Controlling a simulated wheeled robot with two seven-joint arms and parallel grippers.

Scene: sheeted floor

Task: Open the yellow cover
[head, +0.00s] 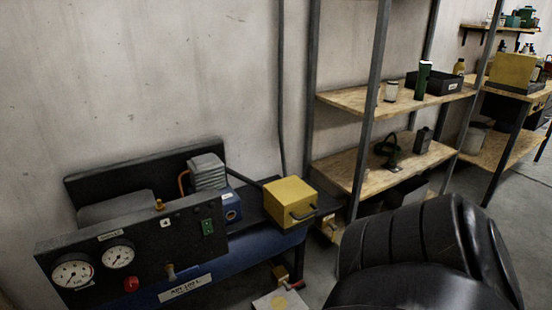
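The yellow cover (290,203) is a box-shaped yellow housing with a dark bar handle (303,213) on its front. It sits at the right end of a dark blue and black machine (190,250) against the wall. The cover looks shut, and what is under it is hidden. Neither of my grippers shows in the head view.
The machine's panel has two gauges (72,273) and a red knob (131,284). Metal shelving with wooden boards (350,100) stands right of the cover. Another yellow box (514,70) sits far right.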

